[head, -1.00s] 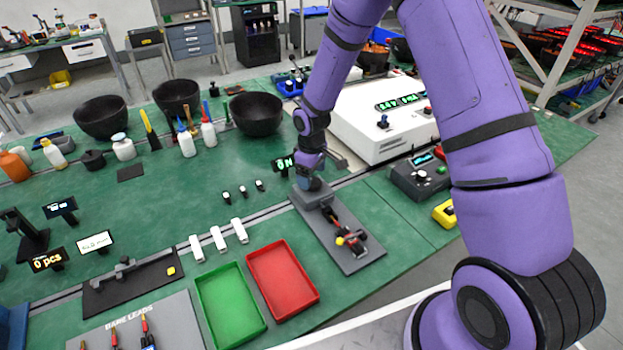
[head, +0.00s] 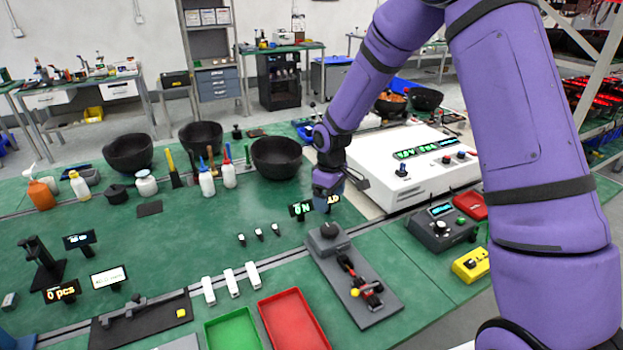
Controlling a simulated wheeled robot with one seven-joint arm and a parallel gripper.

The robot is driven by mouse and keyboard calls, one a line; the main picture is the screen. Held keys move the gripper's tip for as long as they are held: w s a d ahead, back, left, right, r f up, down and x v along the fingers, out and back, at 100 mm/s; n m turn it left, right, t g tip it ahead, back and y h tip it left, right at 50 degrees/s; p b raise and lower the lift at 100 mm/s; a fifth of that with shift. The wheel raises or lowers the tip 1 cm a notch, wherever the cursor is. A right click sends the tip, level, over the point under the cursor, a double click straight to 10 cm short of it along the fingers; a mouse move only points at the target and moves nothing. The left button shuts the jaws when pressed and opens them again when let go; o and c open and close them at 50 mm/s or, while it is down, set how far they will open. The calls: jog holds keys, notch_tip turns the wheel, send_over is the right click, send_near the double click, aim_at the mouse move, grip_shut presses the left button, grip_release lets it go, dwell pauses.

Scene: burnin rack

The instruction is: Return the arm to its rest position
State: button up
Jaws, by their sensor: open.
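My purple arm comes in from the right and bends down over the bench. My gripper (head: 328,203) points down above the green bench top, just behind the grey fixture plate (head: 375,288). Its fingers are small and partly hidden by the wrist; nothing shows held in it. The gripper appears apart from the plate.
A white instrument (head: 405,165) with green displays stands right of my gripper. A black display sign (head: 300,208) stands close beside it. Red (head: 306,334) and green trays (head: 247,335) lie in front. Black bowls (head: 276,157) and bottles stand behind. The left-centre bench is fairly clear.

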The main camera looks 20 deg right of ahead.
jog(key=shift+r, duration=0.1)
jog(key=s+d+r+m+t, duration=0.1)
jog(key=s+d+r, duration=0.1)
jog(key=s+r, duration=0.35)
jog(key=s+d+r+m+t, duration=0.1)
jog(key=s+r+m, duration=0.15)
jog(key=r, duration=0.65)
jog(key=s+d+r+m, duration=0.1)
jog(key=s+d+r, duration=0.1)
jog(key=s+r, duration=0.45)
jog(key=s+d+r+m+t, duration=0.1)
jog(key=s+r, duration=0.3)
jog(key=s, duration=0.5)
jog(key=s+d+r+m+t, duration=0.1)
jog(key=s+r, duration=0.4)
jog(key=s, duration=0.5)
jog(key=shift+m+t, duration=0.6)
jog(key=shift+m, duration=0.35)
jog(key=shift+d+r, duration=0.1)
